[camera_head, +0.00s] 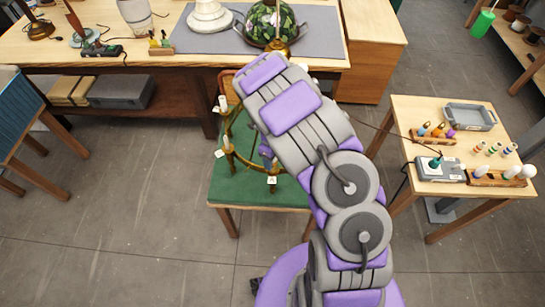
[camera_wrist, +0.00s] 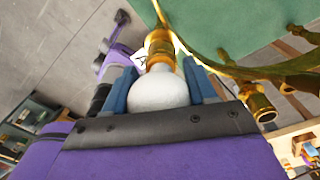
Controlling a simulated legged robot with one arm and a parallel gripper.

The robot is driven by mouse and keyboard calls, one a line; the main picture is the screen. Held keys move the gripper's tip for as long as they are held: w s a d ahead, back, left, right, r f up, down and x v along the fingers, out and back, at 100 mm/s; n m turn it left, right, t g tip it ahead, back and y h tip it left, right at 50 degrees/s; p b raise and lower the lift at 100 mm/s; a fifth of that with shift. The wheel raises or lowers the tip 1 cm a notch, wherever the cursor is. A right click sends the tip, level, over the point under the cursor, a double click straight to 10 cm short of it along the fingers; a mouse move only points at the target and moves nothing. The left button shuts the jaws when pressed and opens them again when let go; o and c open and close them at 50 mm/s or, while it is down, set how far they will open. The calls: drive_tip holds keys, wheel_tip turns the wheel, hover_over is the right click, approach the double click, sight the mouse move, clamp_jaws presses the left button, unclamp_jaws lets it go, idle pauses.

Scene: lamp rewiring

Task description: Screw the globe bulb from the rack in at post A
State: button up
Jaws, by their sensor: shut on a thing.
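In the wrist view my gripper (camera_wrist: 159,72) is shut on the white globe bulb (camera_wrist: 158,94), with a blue finger on each side. The bulb's neck end meets a brass socket (camera_wrist: 160,45); I cannot tell how deep it sits. A white tag (camera_wrist: 140,62), partly hidden, shows beside this socket; its letter is hard to read. A second brass socket (camera_wrist: 261,104) to the right looks empty. In the head view the brass ring fixture (camera_head: 228,130) stands on the green-topped table (camera_head: 230,188). My arm hides my gripper and the bulb there.
The bulb rack (camera_head: 497,178) with several white bulbs is on the right wooden table (camera_head: 415,108), beside a grey device (camera_head: 440,168) and a grey tray (camera_head: 470,117). The workbench (camera_head: 170,50) stands behind the fixture. Brass arms of the ring pass close to my gripper.

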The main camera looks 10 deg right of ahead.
drive_tip(key=m, duration=0.3)
drive_tip(key=shift+w, duration=0.1)
drive_tip(key=o, duration=1.3)
drive_tip(key=shift+c, duration=0.2)
drive_tip(key=shift+r, duration=0.1)
wheel_tip(320, 180, up, 17)
drive_tip(key=shift+w, duration=0.4)
drive_tip(key=shift+r, duration=0.1)
